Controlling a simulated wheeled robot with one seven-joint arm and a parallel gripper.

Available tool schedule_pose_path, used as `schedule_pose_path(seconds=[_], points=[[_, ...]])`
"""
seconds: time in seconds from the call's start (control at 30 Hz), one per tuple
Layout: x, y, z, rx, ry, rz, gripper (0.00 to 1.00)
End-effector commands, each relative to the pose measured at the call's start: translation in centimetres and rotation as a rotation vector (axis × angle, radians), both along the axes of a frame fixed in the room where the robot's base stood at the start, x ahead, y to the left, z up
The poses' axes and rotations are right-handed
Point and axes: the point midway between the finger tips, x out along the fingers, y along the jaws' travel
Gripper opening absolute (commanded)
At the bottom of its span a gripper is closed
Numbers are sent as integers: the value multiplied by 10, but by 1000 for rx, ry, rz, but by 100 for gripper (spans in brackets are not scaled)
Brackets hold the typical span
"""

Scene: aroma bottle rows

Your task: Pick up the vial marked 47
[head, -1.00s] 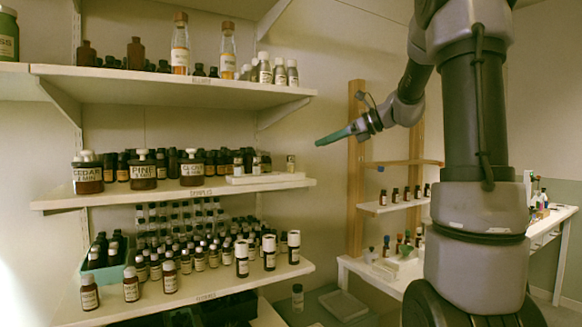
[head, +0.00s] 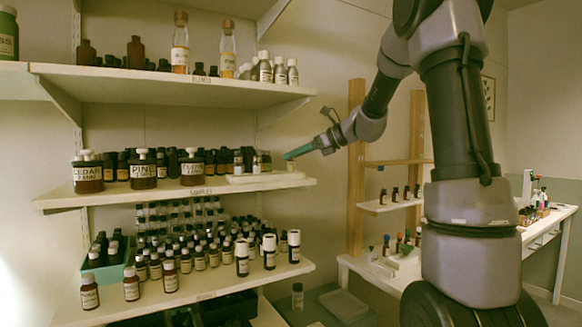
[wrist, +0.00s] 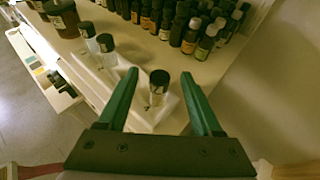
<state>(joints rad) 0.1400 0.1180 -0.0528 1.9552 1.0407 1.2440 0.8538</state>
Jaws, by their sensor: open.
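A small clear vial with a dark cap (wrist: 157,92) stands upright near the end of a white tray (wrist: 140,113). In the wrist view it appears between the fingertips of my gripper (wrist: 159,76), which is open with green fingers and holds nothing. I cannot tell how deep the vial lies between them. Two similar dark-capped vials, a nearer one (wrist: 106,48) and a farther one (wrist: 88,33), stand further along the tray. No number is legible on any of them. In the head view my gripper (head: 288,156) is at the right end of the middle shelf, partly covering the end vial.
Several dark bottles (wrist: 190,35) stand in a row behind the tray. Large labelled brown jars (head: 88,174) stand on the left of the middle shelf (head: 120,195). An upper shelf (head: 170,80) is above, and a crowded lower shelf (head: 200,292) is below.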

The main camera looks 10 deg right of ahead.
Motion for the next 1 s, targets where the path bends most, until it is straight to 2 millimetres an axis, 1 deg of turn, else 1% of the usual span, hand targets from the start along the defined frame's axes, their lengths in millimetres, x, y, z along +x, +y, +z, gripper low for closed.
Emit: schedule_pose_path(seconds=[0.07,0.1,0.17,0.2,0.27,0.3,0.57,0.67,0.77,0.9,1.0], points=[[0,0,0,0,0,0,67],[0,0,0,0,0,0,63],[0,0,0,0,0,0,40],[0,0,0,0,0,0,25],[0,0,0,-1,-1,0,2],[0,0,0,-1,-1,0,0],[0,0,1,-1,-1,0,0],[0,0,9,-1,-5,1,0],[0,0,26,-2,-6,1,0],[0,0,56,-1,-7,0,0],[0,0,74,0,-6,1,0]])
